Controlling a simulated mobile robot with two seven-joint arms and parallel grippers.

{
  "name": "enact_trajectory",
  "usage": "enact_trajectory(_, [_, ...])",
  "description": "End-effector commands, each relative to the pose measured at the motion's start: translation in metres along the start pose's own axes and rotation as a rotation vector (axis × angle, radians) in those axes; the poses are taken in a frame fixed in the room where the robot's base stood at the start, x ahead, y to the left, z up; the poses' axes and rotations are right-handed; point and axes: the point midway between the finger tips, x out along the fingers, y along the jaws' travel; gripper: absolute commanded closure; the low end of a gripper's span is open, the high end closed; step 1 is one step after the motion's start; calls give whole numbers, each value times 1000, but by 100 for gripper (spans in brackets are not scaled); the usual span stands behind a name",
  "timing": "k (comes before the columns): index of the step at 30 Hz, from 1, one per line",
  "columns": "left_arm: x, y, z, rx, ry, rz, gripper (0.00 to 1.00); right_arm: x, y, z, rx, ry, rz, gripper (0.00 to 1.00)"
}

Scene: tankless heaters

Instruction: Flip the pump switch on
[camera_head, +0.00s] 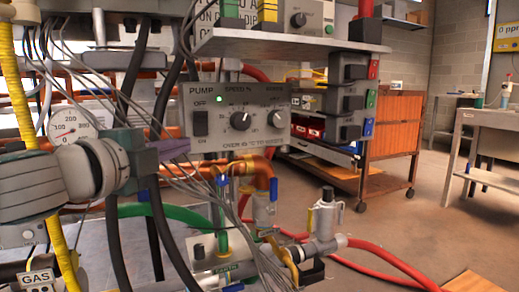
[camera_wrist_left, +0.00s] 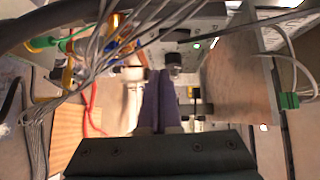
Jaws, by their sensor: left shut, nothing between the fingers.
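The pump panel (camera_head: 262,112) is a grey plate marked PUMP in the head view. Its black pump switch (camera_head: 200,123) sits at the left end under the word OFF; I cannot tell its position. A small green light (camera_head: 216,98) glows beside it, and the light also shows in the left wrist view (camera_wrist_left: 197,45). My left gripper (camera_head: 187,147) is shut and empty, its purple fingers just below and left of the switch. The fingers (camera_wrist_left: 159,78) also show shut in the left wrist view, near a dark knob (camera_wrist_left: 174,61). Contact with the panel cannot be told. My right gripper is not in view.
Thin grey cables (camera_head: 190,181) hang across my left wrist and in front of the panel's lower left. Two black knobs (camera_head: 241,121) (camera_head: 278,118) sit right of the switch. Copper pipes and a valve (camera_head: 324,216) stand below. A metal shelf (camera_head: 285,42) overhangs the panel.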

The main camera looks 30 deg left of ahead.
Motion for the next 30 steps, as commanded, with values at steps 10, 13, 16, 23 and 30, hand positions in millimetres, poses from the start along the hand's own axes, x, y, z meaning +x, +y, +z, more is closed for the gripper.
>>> enact_trajectory(10, [-42, 7, -1, -3, 2, 3, 100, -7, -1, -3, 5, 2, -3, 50])
enact_trajectory(13, [-47, 7, 0, -1, 1, 2, 100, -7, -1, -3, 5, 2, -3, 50])
enact_trajectory(16, [-49, 7, 0, -1, 1, 1, 100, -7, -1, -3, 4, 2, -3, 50])
enact_trajectory(23, [-49, 7, 0, -1, 1, 0, 100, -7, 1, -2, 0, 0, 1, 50])
enact_trajectory(30, [-49, 6, 0, -2, 0, 1, 100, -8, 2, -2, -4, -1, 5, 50])
